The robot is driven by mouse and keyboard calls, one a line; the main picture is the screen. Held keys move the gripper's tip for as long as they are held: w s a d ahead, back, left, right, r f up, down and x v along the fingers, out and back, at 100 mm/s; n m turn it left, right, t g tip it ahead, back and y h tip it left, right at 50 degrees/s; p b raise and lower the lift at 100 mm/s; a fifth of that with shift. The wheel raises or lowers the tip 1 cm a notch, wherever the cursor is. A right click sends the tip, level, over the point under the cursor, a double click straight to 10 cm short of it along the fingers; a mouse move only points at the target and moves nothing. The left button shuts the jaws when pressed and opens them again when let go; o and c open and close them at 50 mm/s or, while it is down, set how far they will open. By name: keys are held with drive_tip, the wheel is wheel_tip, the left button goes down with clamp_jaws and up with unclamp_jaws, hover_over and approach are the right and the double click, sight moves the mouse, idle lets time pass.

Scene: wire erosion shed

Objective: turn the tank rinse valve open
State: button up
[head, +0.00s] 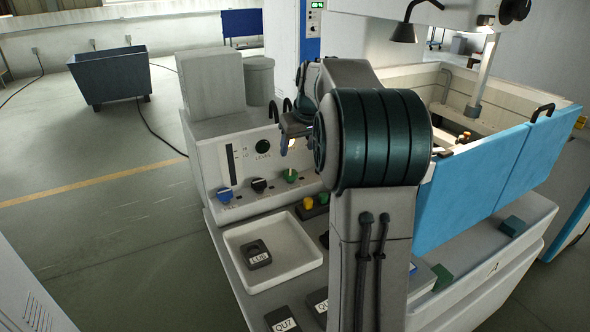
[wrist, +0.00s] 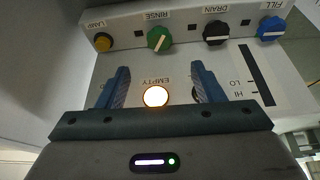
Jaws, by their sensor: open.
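The rinse valve is a green knob (wrist: 160,40) under an upside-down RINSE label in the wrist view, with a slanted pale mark on its face. In the head view the green knob (head: 290,176) is the right one of three knobs on the white panel's lower strip. My gripper (wrist: 160,68) is open and empty. Its two blue fingers point toward the panel, with the green knob beyond the tips and roughly between them, apart from it. In the head view my gripper (head: 288,146) is above the green knob, partly hidden by my arm.
A black DRAIN knob (wrist: 216,33), a blue FILL knob (wrist: 270,28) and a yellow LAMP button (wrist: 102,42) share the strip. A lit EMPTY light (wrist: 155,97) shows between my fingers. A white tray (head: 236,236) with a LUB block (head: 257,258) lies below the panel.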

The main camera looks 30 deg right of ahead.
sight(291, 173)
drive_tip(key=p+x, duration=0.1)
drive_tip(key=x, duration=1)
drive_tip(key=shift+w+d+f, duration=0.1)
drive_tip(key=shift+f, duration=0.05)
drive_tip(key=c, duration=1)
